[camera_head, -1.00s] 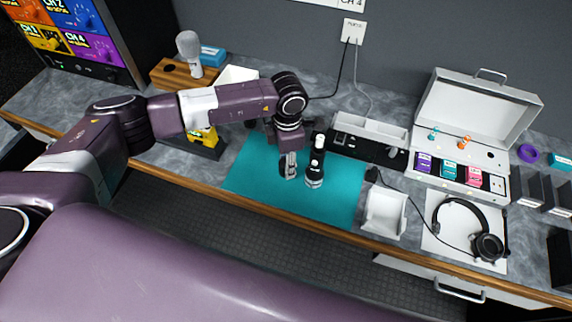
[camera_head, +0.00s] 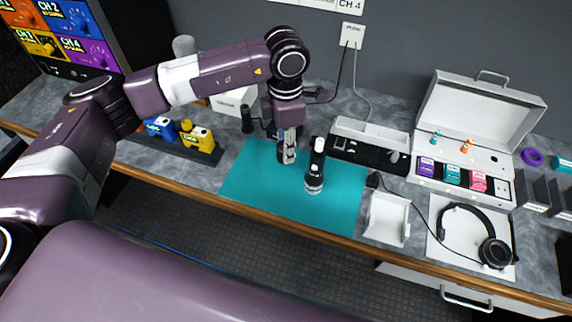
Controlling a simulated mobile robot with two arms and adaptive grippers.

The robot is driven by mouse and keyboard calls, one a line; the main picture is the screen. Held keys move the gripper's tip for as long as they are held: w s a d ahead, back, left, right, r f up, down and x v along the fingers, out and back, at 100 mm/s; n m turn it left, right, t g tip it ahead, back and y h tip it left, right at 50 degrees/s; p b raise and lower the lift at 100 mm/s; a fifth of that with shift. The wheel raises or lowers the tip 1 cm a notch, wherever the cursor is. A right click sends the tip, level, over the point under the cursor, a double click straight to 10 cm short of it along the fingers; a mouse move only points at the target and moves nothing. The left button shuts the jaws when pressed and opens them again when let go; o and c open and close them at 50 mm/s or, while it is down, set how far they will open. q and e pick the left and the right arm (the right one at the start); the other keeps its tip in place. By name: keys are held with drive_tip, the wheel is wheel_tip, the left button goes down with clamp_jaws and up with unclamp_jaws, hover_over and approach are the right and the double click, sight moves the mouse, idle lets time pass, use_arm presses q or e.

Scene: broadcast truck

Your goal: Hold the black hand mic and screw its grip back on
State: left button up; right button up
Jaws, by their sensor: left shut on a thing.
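A black hand mic (camera_head: 316,170) with a pale patch near its top and a silvery ring near its base stands upright on the teal mat (camera_head: 255,185). My left gripper (camera_head: 288,160) points down over the mat, just left of the mic and apart from it. It is shut on a small dark piece (camera_head: 281,152), which looks like the mic's grip; the fingers hide much of it. My right gripper is not in view.
A black tray (camera_head: 372,151) lies behind the mat. A white bin (camera_head: 387,218), headphones (camera_head: 487,250) and an open white case (camera_head: 468,125) stand to the right. A black cylinder (camera_head: 247,119) and a battery rack (camera_head: 175,146) stand left. The mat's front is clear.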

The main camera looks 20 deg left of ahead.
use_arm(q)
wheel_tip(320, 180, up, 9)
drive_tip(key=shift+r+b, duration=0.2)
drive_tip(key=shift+b, duration=0.9)
drive_tip(key=shift+r, duration=0.6)
